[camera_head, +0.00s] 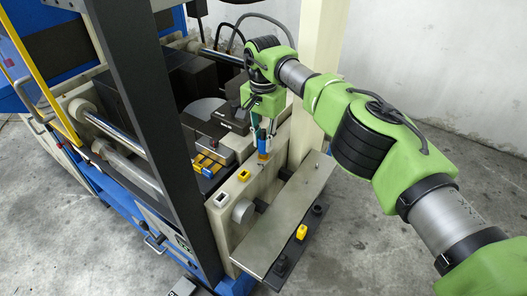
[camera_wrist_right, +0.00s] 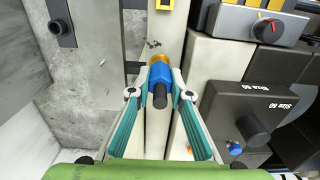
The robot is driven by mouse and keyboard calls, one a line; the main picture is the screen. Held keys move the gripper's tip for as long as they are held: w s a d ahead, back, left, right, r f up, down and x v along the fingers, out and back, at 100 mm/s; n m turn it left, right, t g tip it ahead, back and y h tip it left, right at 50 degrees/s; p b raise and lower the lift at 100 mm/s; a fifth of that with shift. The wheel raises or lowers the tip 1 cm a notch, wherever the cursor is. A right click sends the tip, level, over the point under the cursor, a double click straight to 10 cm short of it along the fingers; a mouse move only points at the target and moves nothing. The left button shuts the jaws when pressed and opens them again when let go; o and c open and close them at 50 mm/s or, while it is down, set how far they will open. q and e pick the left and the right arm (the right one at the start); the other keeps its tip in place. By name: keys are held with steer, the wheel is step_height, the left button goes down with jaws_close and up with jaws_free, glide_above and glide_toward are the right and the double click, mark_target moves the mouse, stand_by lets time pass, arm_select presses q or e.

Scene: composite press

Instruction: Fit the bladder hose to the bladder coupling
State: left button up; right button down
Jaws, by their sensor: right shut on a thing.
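My right gripper (camera_head: 263,150) comes down over the top of a beige block (camera_head: 228,212) in the head view. In the right wrist view, my right gripper (camera_wrist_right: 161,88) is shut on a blue connector (camera_wrist_right: 160,76) with a dark stub, apparently the bladder hose's end. A brass-orange ring (camera_wrist_right: 157,59) shows just beyond it, at the block's surface. The ring could be the coupling or part of the connector; I cannot tell. The blue and orange look in line and close together, but whether they are joined is hidden. My left gripper is in neither view.
A grey plate (camera_head: 282,222) lies in front of the block, beside a dark rail with a yellow piece (camera_head: 301,232). White (camera_head: 222,198) and yellow (camera_head: 244,175) sockets sit on the block. A dark press post (camera_head: 150,110) stands left. Dark "Size 60" blocks (camera_wrist_right: 246,110) are close right.

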steer(key=shift+f, duration=0.1)
steer(key=c, duration=1.8)
jaws_free()
